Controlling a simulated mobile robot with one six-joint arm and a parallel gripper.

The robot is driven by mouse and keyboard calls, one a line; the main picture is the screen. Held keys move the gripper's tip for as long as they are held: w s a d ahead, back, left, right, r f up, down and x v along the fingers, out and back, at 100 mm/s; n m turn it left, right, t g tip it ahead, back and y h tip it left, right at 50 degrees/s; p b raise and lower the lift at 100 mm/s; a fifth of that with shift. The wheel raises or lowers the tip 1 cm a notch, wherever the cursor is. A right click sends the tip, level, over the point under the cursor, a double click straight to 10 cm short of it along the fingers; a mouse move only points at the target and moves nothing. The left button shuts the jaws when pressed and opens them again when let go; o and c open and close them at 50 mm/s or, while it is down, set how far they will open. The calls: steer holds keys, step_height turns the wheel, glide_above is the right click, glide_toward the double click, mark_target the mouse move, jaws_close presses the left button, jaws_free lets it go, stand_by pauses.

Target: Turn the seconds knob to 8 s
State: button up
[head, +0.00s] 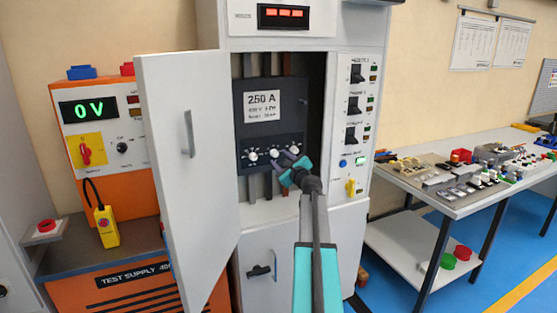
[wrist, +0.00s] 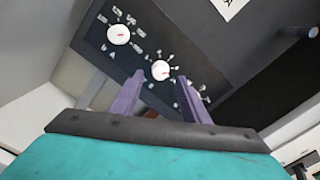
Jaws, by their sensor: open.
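The dark breaker panel (head: 262,110) with a "250 A" label sits inside the open cabinet. Along its lower part is a row of white knobs: a left knob (head: 252,155), a middle knob (head: 274,153) and a right knob (head: 294,150). Their scale marks are too small to read, so I cannot tell which is the seconds knob. My gripper (head: 291,163) is open in front of the right end of the row. In the wrist view, its purple fingers (wrist: 158,98) are apart and empty, below one white knob (wrist: 160,70). Another white knob (wrist: 118,34) is farther left.
The cabinet door (head: 180,170) stands open on the left. A column of black switches (head: 354,105) and a yellow handle (head: 350,187) are on the right. An orange test supply (head: 95,130) reads 0 V. A workbench (head: 460,200) with parts stands at the right.

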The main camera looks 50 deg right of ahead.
steer(key=b+v, duration=0.1)
steer(key=v, duration=0.9)
steer(key=shift+b, duration=0.3)
steer(key=shift+s+a, duration=0.1)
stand_by(0.3)
